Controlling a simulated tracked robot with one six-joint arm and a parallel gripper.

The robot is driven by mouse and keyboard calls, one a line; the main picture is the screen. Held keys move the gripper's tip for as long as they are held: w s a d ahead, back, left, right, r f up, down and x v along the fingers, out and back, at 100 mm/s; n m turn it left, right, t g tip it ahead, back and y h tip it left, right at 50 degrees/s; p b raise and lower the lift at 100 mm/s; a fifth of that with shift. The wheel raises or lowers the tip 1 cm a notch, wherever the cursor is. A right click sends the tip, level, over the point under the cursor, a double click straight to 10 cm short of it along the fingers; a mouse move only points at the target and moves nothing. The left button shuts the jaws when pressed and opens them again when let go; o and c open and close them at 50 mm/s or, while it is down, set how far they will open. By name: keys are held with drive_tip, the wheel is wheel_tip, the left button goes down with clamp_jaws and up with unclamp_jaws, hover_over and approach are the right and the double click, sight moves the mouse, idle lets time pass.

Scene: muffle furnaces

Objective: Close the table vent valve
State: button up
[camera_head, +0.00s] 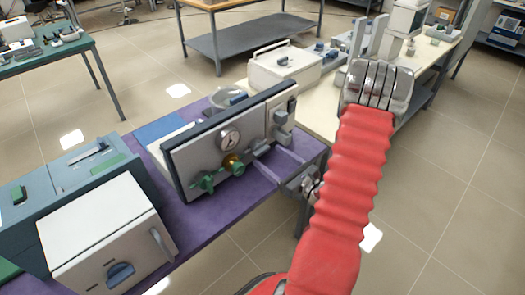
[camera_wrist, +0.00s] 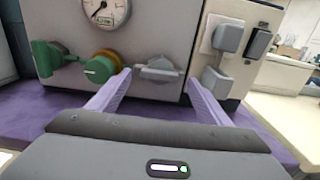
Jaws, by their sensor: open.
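A grey upright panel (camera_head: 225,140) stands on a purple-topped table (camera_head: 215,215); it also fills the upper wrist view (camera_wrist: 160,30). It carries a round gauge (camera_wrist: 106,10), a green valve handle (camera_wrist: 50,58), a brass valve with a green knob (camera_wrist: 100,68) and a grey lever-like handle (camera_wrist: 158,69). I cannot tell from any label which is the table vent valve. My gripper (camera_wrist: 157,78) is open and empty, its two pale purple fingers reaching towards the panel on either side of the grey handle. Contact cannot be told. In the head view my gripper (camera_head: 267,153) is at the panel's right part.
Grey box-like fittings (camera_wrist: 222,50) are on the panel right of my fingers. A white-fronted box with a handle (camera_head: 105,235) stands left on the table. A pale bench (camera_head: 318,115) with a white case (camera_head: 285,66) lies behind. Floor is clear at right.

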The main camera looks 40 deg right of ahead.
sight(264, 152)
drive_tip(key=shift+w, duration=2.65)
drive_tip(key=shift+c, duration=0.4)
drive_tip(key=c, duration=0.9)
drive_tip(key=shift+d, duration=0.15)
drive_tip(key=shift+c, duration=0.3)
